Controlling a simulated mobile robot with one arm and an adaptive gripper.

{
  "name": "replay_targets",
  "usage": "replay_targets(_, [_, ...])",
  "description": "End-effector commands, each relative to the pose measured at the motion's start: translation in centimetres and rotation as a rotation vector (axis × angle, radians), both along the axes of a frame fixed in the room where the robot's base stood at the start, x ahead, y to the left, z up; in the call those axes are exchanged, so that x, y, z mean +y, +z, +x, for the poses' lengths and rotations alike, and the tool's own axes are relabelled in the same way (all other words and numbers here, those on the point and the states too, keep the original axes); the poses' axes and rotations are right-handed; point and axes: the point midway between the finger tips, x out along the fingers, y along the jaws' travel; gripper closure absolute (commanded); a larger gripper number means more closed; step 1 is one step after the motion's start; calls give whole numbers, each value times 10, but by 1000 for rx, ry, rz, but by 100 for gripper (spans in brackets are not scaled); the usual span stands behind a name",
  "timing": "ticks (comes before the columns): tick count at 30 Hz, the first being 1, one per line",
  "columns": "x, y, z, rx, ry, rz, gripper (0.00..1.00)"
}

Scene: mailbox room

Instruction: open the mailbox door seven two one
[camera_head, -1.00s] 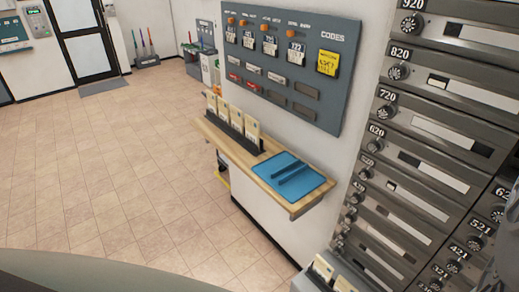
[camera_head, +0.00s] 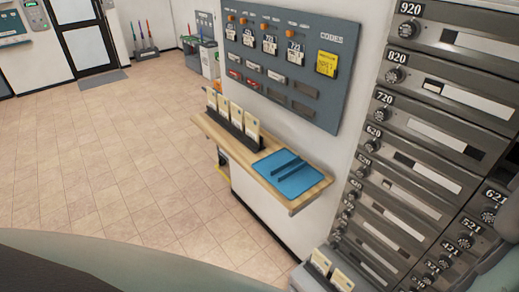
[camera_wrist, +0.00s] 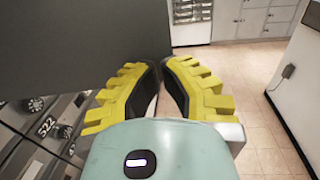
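No door labelled 721 can be read in these views. In the head view the mailbox wall (camera_head: 455,50) stands at the right, with grey doors, round dials and number labels. Door 720 (camera_head: 445,135) is in the left column, and door 621 (camera_head: 490,215) is at the right edge, partly cut off. In the wrist view my gripper (camera_wrist: 164,63) has yellow and black fingers whose tips come together, with nothing seen held. A door dial beside the label 522 (camera_wrist: 46,126) shows at the left of that view. My gripper is not seen touching any door.
A codes board (camera_head: 280,60) with small tags and a yellow note (camera_head: 327,63) hangs on the wall. Below it a wooden shelf (camera_head: 232,141) holds envelopes and a blue tray (camera_head: 290,172). A large dark panel (camera_wrist: 75,45) fills the wrist view's upper left. Tiled floor is free at left.

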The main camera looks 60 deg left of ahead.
Motion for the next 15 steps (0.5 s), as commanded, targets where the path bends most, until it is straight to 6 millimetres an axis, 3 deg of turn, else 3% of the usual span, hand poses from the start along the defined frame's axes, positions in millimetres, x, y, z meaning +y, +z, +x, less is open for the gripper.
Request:
replay_targets(5, [-5, 0, 1, 2, 14, -1, 100])
replay_targets(15, [-51, -1, 9, 4, 149, -8, 100])
